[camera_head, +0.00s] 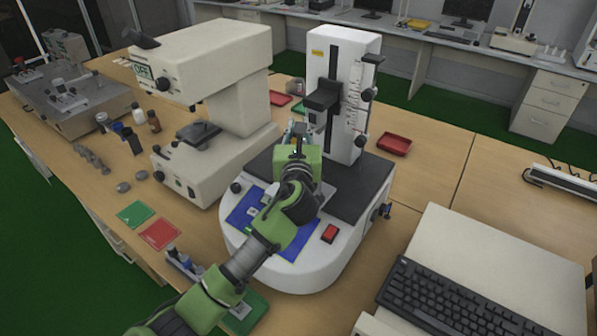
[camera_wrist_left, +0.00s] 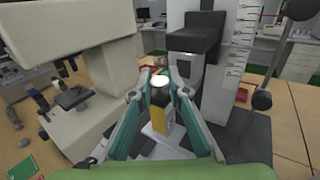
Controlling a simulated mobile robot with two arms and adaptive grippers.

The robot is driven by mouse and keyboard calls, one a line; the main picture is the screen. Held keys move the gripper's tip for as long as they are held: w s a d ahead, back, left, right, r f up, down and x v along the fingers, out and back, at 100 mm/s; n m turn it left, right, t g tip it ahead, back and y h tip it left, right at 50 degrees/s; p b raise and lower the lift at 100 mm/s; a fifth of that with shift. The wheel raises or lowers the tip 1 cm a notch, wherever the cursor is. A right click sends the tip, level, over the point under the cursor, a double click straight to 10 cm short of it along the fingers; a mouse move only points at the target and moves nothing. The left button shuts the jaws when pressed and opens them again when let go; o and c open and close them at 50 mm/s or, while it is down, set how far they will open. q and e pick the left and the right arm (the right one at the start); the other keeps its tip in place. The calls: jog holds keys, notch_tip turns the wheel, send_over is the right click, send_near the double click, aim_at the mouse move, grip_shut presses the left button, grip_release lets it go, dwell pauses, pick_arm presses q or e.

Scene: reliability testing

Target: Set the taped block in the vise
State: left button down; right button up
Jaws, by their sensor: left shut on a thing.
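My left gripper (camera_head: 297,128) is over the base of the white test stand (camera_head: 345,60), in front of its column. In the left wrist view, the gripper (camera_wrist_left: 160,78) is shut on the taped block (camera_wrist_left: 160,116), a grey piece with a pale round top and yellow tape on its side. The block looks about upright between the fingers. A pale, flat-sided piece (camera_wrist_left: 166,143) shows below it, partly hidden by the fingers; I cannot tell whether it is the vise or whether the block touches it. My right gripper is not in view.
The stand's black head (camera_head: 322,96) is close to the gripper; it also shows in the wrist view (camera_wrist_left: 196,40). A beige instrument (camera_head: 205,60) stands close on the left. Red trays (camera_head: 394,144), small bottles (camera_head: 154,121) and a keyboard (camera_head: 455,305) are around.

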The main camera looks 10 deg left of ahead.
pick_arm(q)
jog(key=f, duration=0.5)
jog(key=shift+s+d, duration=0.15)
jog(key=shift+s, duration=0.15)
notch_tip(320, 180, down, 3)
jog(key=shift+w+f, duration=0.15)
jog(key=shift+f, duration=0.5)
jog(key=c, duration=2.2)
grip_release()
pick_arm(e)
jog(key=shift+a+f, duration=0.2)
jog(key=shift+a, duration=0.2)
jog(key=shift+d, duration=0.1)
pick_arm(q)
jog(key=shift+s, duration=0.2)
jog(key=shift+s, duration=0.2)
jog(key=s, duration=0.3)
jog(key=s+d+b, duration=0.1)
jog(key=s, duration=0.3)
jog(key=s+d+b, duration=0.1)
jog(key=s, duration=0.3)
jog(key=shift+s+d, duration=0.1)
jog(key=shift+d, duration=0.05)
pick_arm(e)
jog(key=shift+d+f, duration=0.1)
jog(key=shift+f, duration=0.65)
